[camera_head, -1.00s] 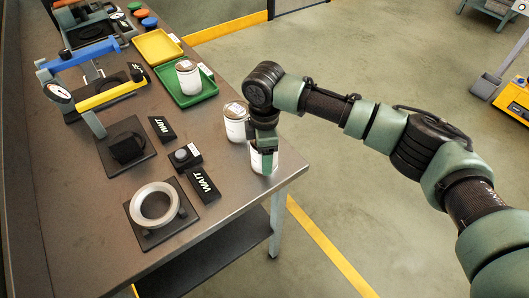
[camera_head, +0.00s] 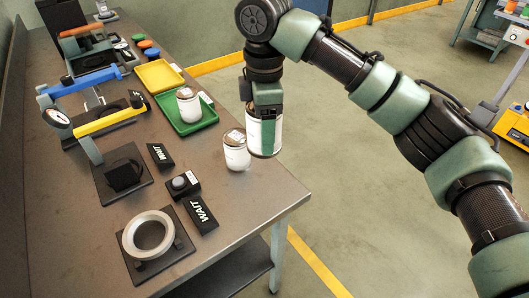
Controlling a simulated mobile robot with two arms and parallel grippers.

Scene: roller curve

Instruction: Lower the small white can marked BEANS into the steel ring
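My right gripper (camera_head: 266,138) is shut on a white can (camera_head: 253,133) and holds it upright above the table's right edge. A green finger covers the middle of the can, so I cannot read its label. The steel ring (camera_head: 124,240) stands on a dark square base near the front of the table, with its round opening empty. The held can is up and to the right of the ring, well apart from it. My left gripper is not in view.
Another white can (camera_head: 236,155) stands on the table (camera_head: 230,205) close to the held can. A third can (camera_head: 188,108) stands in a green tray (camera_head: 205,122).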

